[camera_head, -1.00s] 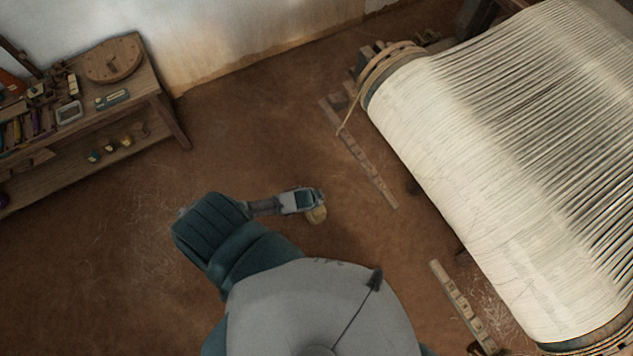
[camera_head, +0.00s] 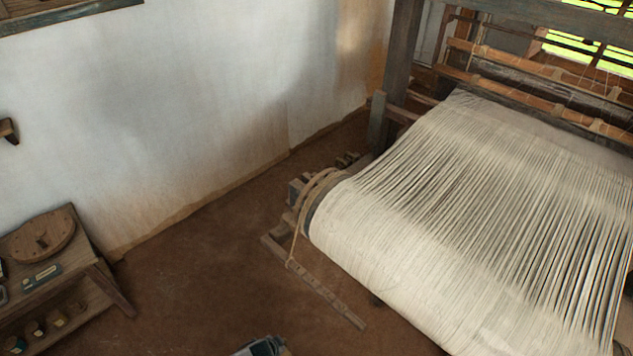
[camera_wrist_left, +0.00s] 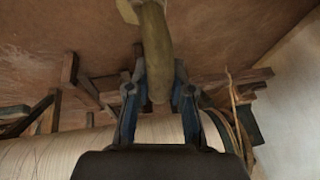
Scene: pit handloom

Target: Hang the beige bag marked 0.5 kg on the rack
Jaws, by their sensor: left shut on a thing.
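The bag lies between the two fingers, and a paler part shows at the top edge of the picture. No weight mark is readable on it, so I cannot tell whether it is the 0.5 kg one. In the head view only a grey part of my left arm shows at the bottom edge; the fingers and bag are out of that picture. My right gripper is in neither view. I cannot make out the rack for certain.
The loom's cream warp roll (camera_head: 400,260) fills the right, with a notched wooden bar (camera_head: 315,285) on the floor beside it. A wooden bench (camera_head: 100,275) at lower left holds a round wooden disc (camera_head: 38,236) and small items. Brown floor (camera_head: 200,270) between them is clear.

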